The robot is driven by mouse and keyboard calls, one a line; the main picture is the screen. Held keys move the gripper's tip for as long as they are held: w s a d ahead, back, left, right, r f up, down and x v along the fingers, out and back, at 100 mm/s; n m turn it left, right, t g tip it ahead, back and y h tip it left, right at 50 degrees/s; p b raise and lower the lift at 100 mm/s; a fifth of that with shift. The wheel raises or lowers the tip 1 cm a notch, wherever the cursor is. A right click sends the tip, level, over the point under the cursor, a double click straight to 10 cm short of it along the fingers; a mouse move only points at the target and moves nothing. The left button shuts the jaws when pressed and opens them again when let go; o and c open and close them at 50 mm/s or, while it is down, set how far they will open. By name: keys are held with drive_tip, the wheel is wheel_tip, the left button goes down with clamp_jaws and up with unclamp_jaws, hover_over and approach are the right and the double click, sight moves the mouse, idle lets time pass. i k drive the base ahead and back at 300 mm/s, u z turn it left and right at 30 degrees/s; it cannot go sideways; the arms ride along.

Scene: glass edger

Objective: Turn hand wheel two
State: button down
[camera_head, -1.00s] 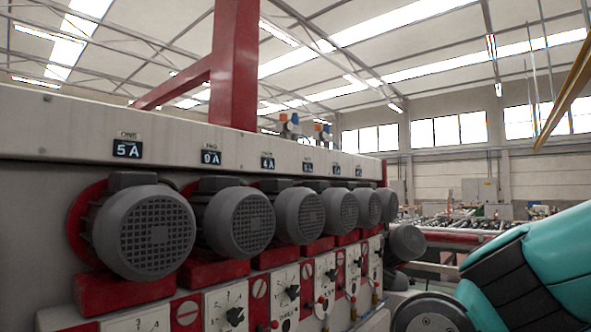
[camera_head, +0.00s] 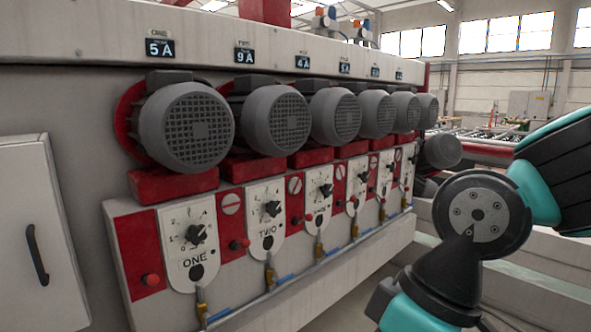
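The panel marked TWO (camera_head: 266,241) is white, the second from the left in a row on the machine front. Its black hand wheel (camera_head: 272,208) is a small pointer knob above the word TWO, with a dark round hole below. The panel marked ONE (camera_head: 187,262) is on its left, with a similar black knob (camera_head: 195,235). My arm shows at the right, in teal and black, well apart from panel TWO. My gripper is out of view.
Grey motors (camera_head: 275,119) jut out above the panels. Red buttons (camera_head: 239,244) and brass valves on a pipe with blue parts (camera_head: 285,279) stick out near the panels. A white cabinet (camera_head: 35,215) stands at the left. The floor before the machine looks free.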

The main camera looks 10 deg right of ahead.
sight(273, 208)
drive_tip(key=k, duration=0.6)
drive_tip(key=u, duration=0.7)
drive_tip(key=i, duration=1.4)
drive_tip(key=z, duration=0.9)
